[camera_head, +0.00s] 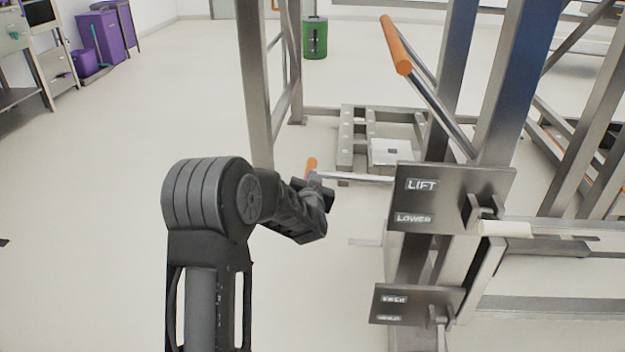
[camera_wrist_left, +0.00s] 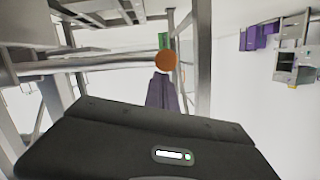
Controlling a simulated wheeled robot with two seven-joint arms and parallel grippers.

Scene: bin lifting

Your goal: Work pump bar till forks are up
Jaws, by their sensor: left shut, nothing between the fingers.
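A steel bar with a long orange grip (camera_head: 396,45) slants up and left from behind the plate marked LIFT and LOWER (camera_head: 420,200). A second, roughly level steel bar (camera_head: 358,178) reaches left from near that plate, with an orange tip (camera_head: 311,165). My left gripper (camera_head: 326,192) is shut and empty beside the level bar's orange end, and partly overlaps it in the head view. In the left wrist view a round orange end (camera_wrist_left: 167,61) shows just beyond the gripper fingers (camera_wrist_left: 160,92). Contact cannot be told. My right gripper is out of view. I cannot pick out the forks clearly.
Steel posts (camera_head: 258,80) and rails surround the mechanism. A lower marked plate (camera_head: 415,303) sits under the first. A white box (camera_head: 392,151) lies on a low steel frame. A green bin (camera_head: 314,38) stands behind.

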